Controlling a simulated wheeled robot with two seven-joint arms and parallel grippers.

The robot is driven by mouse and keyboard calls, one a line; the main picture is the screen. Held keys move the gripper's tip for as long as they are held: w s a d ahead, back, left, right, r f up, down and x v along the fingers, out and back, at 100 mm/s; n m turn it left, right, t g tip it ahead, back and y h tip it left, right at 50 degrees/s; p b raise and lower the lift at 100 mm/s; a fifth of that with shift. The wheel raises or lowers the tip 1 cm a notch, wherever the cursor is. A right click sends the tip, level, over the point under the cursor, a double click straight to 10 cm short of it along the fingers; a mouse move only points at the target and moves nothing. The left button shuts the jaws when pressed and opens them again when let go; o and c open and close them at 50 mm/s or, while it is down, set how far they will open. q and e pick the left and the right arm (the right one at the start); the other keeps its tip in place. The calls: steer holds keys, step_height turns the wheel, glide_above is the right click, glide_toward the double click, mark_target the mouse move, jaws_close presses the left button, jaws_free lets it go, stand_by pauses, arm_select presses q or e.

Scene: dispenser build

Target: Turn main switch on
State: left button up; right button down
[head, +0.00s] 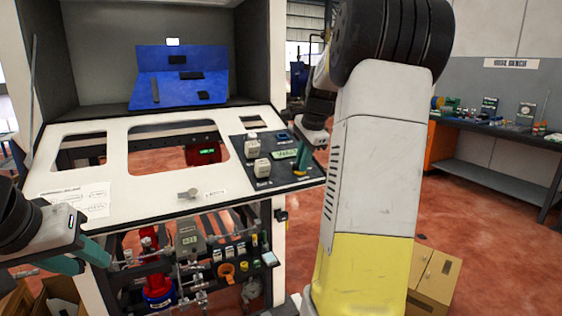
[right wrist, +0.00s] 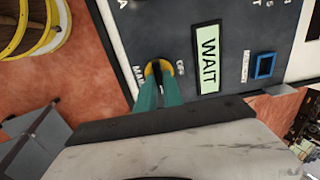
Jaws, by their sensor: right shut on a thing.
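The main switch shows in the right wrist view as a yellow ring (right wrist: 151,68) with a dark knob, beside printed "MAIN" and "OFF" labels on the dark control panel (right wrist: 215,20). In the head view the yellow of the switch (head: 299,173) shows at the panel's right side. My right gripper (right wrist: 159,82) has its teal fingers shut on the switch knob; the fingers hide part of the knob, so its exact angle is hard to tell. My right gripper also shows in the head view (head: 301,163). My left gripper (head: 88,258) is open and empty at the lower left.
A pale green display (right wrist: 208,60) on the panel reads "WAIT", with a blue-framed square (right wrist: 264,66) beside it. The white worktop (head: 150,190) has cut-outs, a paper sheet and a small grey part (head: 187,194). A blue tray (head: 180,90) stands behind. A workbench (head: 495,125) is at right.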

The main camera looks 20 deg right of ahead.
stand_by(0.5)
steer(key=c, duration=1.5)
jaws_free()
steer(key=v, duration=0.8)
steer(key=s+a+f+n, duration=0.2)
steer(key=s+a+n, duration=0.4)
steer(key=s+a, duration=0.1)
steer(key=s+a+f+n+t+y, duration=0.1)
steer(key=s+a+f+n, duration=0.2)
steer(key=s+a+n, duration=0.2)
steer(key=s+a+f+n+y, duration=0.1)
steer(key=s+a+f+n, duration=0.2)
steer(key=s+a+n, duration=0.3)
steer(key=shift+s+a+f+n+t, duration=0.1)
steer(key=shift+s+a+n+t, duration=0.1)
steer(key=shift+s+a, duration=0.85)
steer(key=shift+s+a+f+n+t, duration=0.1)
steer(key=shift+s+a+t, duration=0.1)
steer(key=shift+s+a, duration=0.8)
